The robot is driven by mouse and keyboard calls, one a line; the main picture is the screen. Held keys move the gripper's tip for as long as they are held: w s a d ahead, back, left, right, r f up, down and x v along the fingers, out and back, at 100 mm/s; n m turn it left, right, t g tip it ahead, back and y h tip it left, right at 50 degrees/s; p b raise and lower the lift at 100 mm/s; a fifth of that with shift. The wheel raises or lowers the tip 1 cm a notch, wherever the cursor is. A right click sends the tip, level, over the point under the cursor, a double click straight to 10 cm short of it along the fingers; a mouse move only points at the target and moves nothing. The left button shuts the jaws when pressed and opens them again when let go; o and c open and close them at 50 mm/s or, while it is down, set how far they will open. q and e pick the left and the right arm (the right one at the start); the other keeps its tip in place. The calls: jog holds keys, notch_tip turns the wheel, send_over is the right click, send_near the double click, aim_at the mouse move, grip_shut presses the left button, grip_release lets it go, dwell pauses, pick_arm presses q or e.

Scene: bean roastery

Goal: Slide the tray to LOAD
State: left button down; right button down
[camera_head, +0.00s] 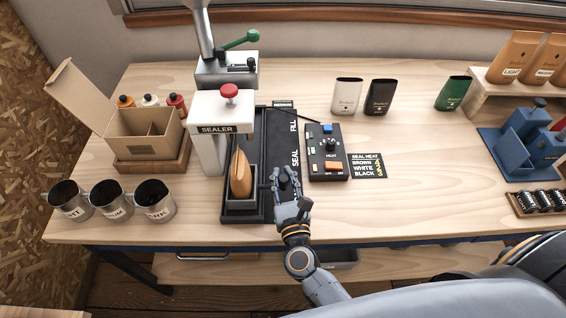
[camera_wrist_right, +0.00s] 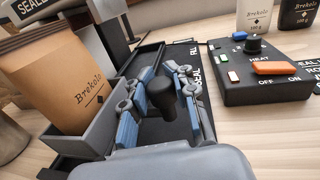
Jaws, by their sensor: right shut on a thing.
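The grey tray (camera_head: 240,205) sits near the front end of the black track (camera_head: 262,120). A brown pouch (camera_head: 240,176) stands upright in it; its Brekolo label shows in the right wrist view (camera_wrist_right: 85,88). The track reads FILL at the back and SEAL nearer; I see no LOAD lettering. My right gripper (camera_head: 286,180) is right of the tray, over the track's right side. In the wrist view its blue-padded fingers (camera_wrist_right: 160,82) are around a black knob (camera_wrist_right: 162,98) beside the tray, shut on it. My left gripper is not in view.
The white sealer (camera_head: 208,145) stands left of and behind the tray. A black heat control box (camera_head: 327,165) is close to the right of my gripper. Several mugs (camera_head: 113,200) stand at the left. The table front right of the track is clear.

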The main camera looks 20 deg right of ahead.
jog(key=shift+s+a+f, duration=0.2)
jog(key=shift+s+a, duration=0.05)
jog(key=shift+s, duration=0.5)
jog(key=shift+f, duration=0.1)
jog(key=c, duration=1.3)
grip_release()
jog(key=shift+s, duration=0.1)
jog(key=shift+o, duration=1.2)
jog(key=shift+s, duration=0.15)
jog(key=shift+r, duration=0.25)
